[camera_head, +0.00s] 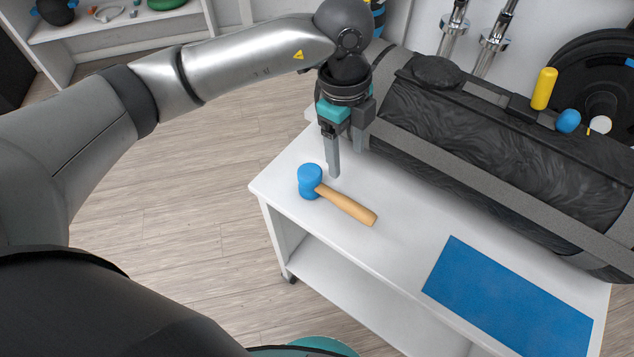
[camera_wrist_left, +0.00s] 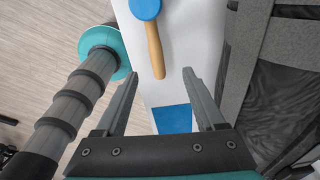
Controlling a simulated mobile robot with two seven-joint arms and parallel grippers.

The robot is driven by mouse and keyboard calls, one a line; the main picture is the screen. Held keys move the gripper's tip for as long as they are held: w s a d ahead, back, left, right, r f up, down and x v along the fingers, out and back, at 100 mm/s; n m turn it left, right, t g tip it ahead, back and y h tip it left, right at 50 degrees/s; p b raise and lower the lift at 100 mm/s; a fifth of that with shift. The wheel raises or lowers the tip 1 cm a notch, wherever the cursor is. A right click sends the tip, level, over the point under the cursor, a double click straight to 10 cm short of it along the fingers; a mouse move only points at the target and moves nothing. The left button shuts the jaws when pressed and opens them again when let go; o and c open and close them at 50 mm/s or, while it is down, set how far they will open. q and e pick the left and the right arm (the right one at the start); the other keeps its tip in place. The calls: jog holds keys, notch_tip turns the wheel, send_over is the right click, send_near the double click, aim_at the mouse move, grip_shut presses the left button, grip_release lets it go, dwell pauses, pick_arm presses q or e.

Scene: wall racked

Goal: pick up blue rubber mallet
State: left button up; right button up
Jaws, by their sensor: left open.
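The blue rubber mallet lies on the white table, with its blue head (camera_head: 310,181) near the table's left edge and its wooden handle (camera_head: 347,205) pointing right and toward the front. In the left wrist view its head (camera_wrist_left: 145,8) is cut by the top edge and its handle (camera_wrist_left: 154,48) hangs down the picture, beyond the fingertips. My left gripper (camera_head: 334,172) is above the table just behind the mallet, pointing down. In the left wrist view my left gripper (camera_wrist_left: 160,78) is open, with nothing between its fingers. My right gripper is not seen.
A large black bag (camera_head: 510,125) lies along the back of the white table (camera_head: 405,232). A blue mat (camera_head: 510,300) lies at the front right. Bare tabletop lies between mallet and mat.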

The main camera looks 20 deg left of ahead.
aim_at(326, 188)
pick_arm(q)
jog(key=shift+n+y, duration=0.4)
jog(key=shift+y, duration=0.2)
jog(key=a+f, duration=0.1)
jog(key=f, duration=0.2)
jog(key=f+b, duration=0.1)
jog(key=f, duration=0.2)
jog(key=a+f, duration=0.1)
jog(key=f, duration=0.2)
jog(key=shift+w+a+f, duration=0.25)
jog(key=shift+w+a, duration=0.05)
jog(key=shift+w, duration=0.05)
jog(key=shift+s+a+f+b, duration=0.2)
jog(key=shift+f+b, duration=0.15)
jog(key=shift+f, duration=1)
jog(key=shift+s+a+f+b, duration=0.15)
jog(key=shift+f+b, duration=0.2)
jog(key=shift+f, duration=1)
jog(key=shift+w, duration=0.1)
jog(key=shift+c, duration=0.2)
grip_shut()
